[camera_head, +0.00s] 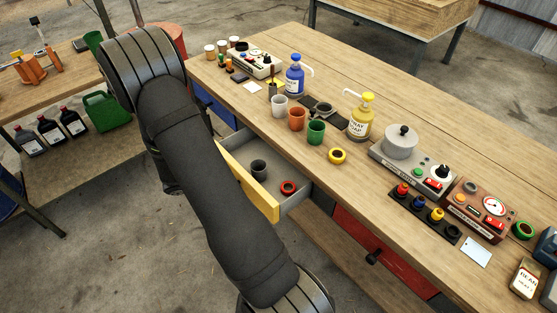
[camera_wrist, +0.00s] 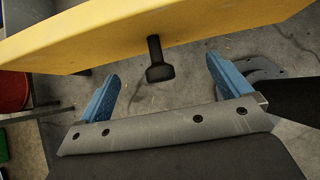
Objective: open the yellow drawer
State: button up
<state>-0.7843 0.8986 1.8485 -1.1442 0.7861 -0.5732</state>
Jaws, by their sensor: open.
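The yellow drawer (camera_head: 263,192) stands pulled out from under the workbench in the head view. A dark cup (camera_head: 259,168) and a red ring (camera_head: 288,187) lie inside it. In the wrist view the drawer's yellow front (camera_wrist: 150,32) fills the top, with its black handle (camera_wrist: 158,62) sticking out from it. My gripper (camera_wrist: 162,80) is open, its two blue fingers apart on either side of the handle. The handle lies between them, and neither finger touches it. In the head view my arm hides the gripper and part of the drawer front.
A red drawer (camera_head: 365,243) and a blue drawer (camera_head: 212,108) flank the yellow one. Concrete floor is clear in front.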

jog(key=v, duration=0.7)
dwell(0.6)
jog(key=shift+d+f, duration=0.1)
jog(key=x, duration=0.7)
jog(key=shift+w, duration=0.1)
dwell(0.5)
